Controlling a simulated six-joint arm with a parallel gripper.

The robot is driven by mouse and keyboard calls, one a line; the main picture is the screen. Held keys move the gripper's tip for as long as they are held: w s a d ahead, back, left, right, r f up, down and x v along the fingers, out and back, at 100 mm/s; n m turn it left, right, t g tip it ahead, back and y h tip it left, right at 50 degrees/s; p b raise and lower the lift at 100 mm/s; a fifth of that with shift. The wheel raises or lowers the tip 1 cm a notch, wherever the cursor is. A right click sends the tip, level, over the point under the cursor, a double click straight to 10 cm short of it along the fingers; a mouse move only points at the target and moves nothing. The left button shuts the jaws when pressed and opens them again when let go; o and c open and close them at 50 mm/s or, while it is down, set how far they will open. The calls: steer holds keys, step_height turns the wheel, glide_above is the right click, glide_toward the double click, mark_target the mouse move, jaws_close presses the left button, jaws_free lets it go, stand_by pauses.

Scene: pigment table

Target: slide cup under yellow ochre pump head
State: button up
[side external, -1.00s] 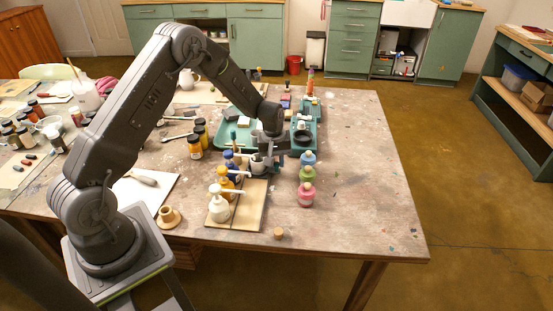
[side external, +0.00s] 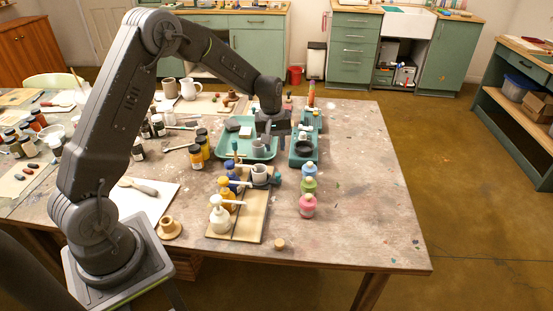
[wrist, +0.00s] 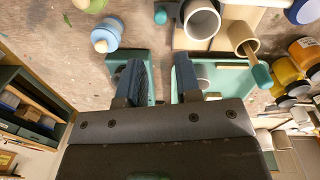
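A small grey cup (side external: 260,172) stands upright at the far end of the wooden board, to the right of the blue pump bottle (side external: 231,172). It shows its open mouth at the top of the wrist view (wrist: 202,20). The yellow ochre pump bottle (side external: 227,199) stands between the blue bottle and a white pump bottle (side external: 219,218). Its pale spout points right over the board; the cup is beyond it, farther from the camera. My gripper (side external: 272,130) is raised above and beyond the cup. In the wrist view its fingers (wrist: 159,78) are apart, with no object seen held between them.
Blue, green and pink bottles (side external: 308,187) stand in a row right of the board (side external: 249,222). A teal tray (side external: 234,151) and a teal rack (side external: 299,158) lie behind. Yellow-labelled jars (side external: 196,156) stand left. The table's right side is clear.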

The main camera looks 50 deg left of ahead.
mark_target(278, 174)
steer(key=shift+s+a+r, duration=0.1)
steer(key=shift+r, duration=1.55)
steer(key=shift+o, duration=0.2)
steer(key=shift+o, duration=1.2)
steer(key=shift+n, duration=0.5)
steer(key=f+n, duration=0.3)
steer(key=f, duration=0.1)
steer(key=f+n, duration=0.3)
steer(key=f, duration=0.2)
steer(key=f+n, duration=0.3)
steer(key=f, duration=0.2)
steer(key=shift+w+d+n+y, duration=0.3)
steer(key=shift+w+d+n, duration=0.1)
steer(key=shift+r, duration=0.1)
jaws_close()
